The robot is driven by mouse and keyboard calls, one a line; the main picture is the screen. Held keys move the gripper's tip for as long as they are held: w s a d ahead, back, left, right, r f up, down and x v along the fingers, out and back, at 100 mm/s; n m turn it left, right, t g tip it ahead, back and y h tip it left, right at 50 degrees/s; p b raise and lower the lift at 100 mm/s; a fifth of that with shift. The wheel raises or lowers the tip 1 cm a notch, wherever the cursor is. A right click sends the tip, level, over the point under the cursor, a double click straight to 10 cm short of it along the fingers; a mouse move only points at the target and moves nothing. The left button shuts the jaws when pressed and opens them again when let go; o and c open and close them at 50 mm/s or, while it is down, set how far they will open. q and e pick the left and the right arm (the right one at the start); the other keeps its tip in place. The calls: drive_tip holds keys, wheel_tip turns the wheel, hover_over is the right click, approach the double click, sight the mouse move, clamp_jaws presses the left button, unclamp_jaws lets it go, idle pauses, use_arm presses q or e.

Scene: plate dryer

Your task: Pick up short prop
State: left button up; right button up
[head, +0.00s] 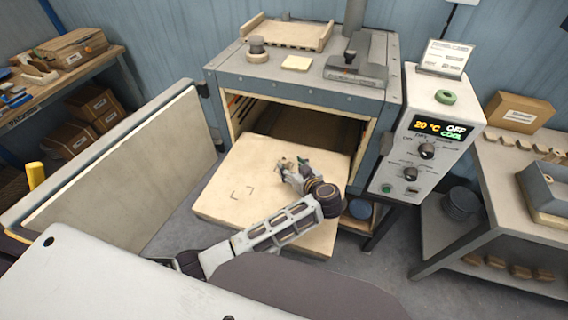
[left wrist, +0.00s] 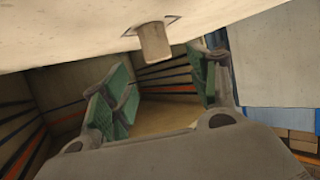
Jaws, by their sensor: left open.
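A short, stubby beige post, which looks like the short prop (left wrist: 153,43), shows in the left wrist view. It juts from the pale slab across the top of that picture, near the gap between the fingers. My left gripper (head: 291,164) is over the pulled-out cream shelf (head: 225,205) in the head view. In the left wrist view my gripper (left wrist: 165,88) is open, its green pads wide apart with nothing between them. I cannot tell whether a pad touches the prop. In the head view I cannot make out the prop; my gripper may hide it.
The shelf sticks out of the open kiln (head: 285,75), with corner marks on its bare left part. The kiln door (head: 125,175) stands open at left. A control box (head: 425,135) reading OFF stands at right. Benches with boxes flank both sides.

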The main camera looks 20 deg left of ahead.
sight(285, 161)
use_arm(q)
drive_tip(key=shift+x, duration=1.2)
drive_tip(key=shift+x, duration=2.6)
drive_tip(key=shift+d+f, duration=0.1)
drive_tip(key=c, duration=1.2)
drive_tip(key=shift+o, duration=0.2)
drive_tip(key=shift+r+p, duration=0.35)
drive_tip(key=shift+r, duration=4.65)
